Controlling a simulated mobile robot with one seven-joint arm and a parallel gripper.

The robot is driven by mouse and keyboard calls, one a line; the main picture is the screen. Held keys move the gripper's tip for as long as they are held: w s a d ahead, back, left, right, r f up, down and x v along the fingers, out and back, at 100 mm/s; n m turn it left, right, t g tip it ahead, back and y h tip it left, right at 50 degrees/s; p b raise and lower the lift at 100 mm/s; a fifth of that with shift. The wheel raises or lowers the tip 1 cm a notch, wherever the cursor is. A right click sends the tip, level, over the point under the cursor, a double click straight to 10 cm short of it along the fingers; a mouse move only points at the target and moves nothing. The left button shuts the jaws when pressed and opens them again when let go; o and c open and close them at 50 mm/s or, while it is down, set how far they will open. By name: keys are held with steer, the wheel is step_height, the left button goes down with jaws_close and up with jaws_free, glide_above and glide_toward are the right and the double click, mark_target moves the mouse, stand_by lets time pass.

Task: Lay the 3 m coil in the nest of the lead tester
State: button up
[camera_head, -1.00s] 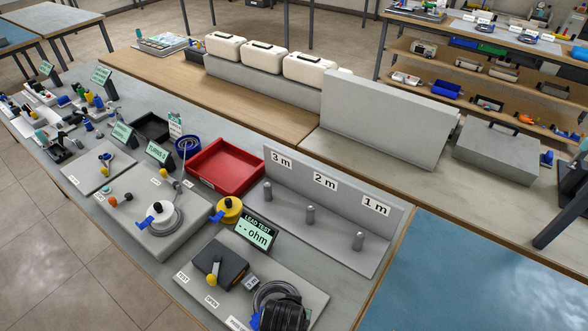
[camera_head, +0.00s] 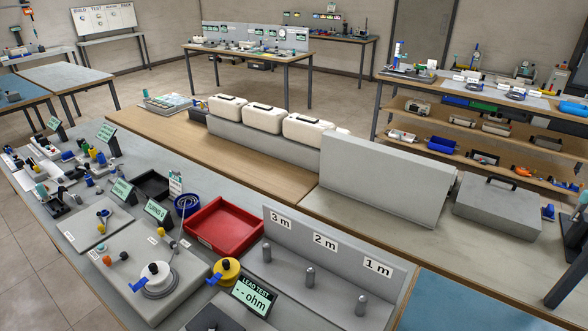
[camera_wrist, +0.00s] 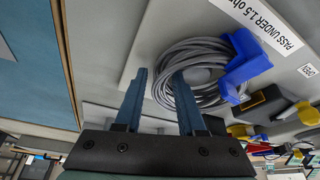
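The lead tester's display (camera_head: 253,295) reads "LEAD TEST --ohm" in the head view; the front of the tester is cut off below. In the wrist view a grey cable coil (camera_wrist: 205,62) with a blue plug (camera_wrist: 243,60) lies at the light grey tester plate (camera_wrist: 182,18), beside the "PASS UNDER 1.5 ohm" label. My gripper (camera_wrist: 161,72) is open, its blue fingers apart. One finger overlaps the coil in view, the other stands left of it. I cannot tell whether they touch it, nor how it sits in the nest. The coil's length tag is not readable.
A rack (camera_head: 335,240) labelled 3 m, 2 m and 1 m has upright pegs without coils. A red tray (camera_head: 218,228) stands beside it. Another grey coil (camera_head: 160,285) is on the winding plate at left. A black block (camera_wrist: 258,105) with a yellow handle is near the coil.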

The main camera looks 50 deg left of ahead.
steer(key=shift+s+a, duration=0.3)
steer(key=shift+a, duration=0.05)
steer(key=shift+r, duration=0.1)
steer(key=shift+s+r, duration=0.1)
steer(key=shift+r, duration=0.2)
steer(key=d+v, duration=0.1)
steer(key=v, duration=1.1)
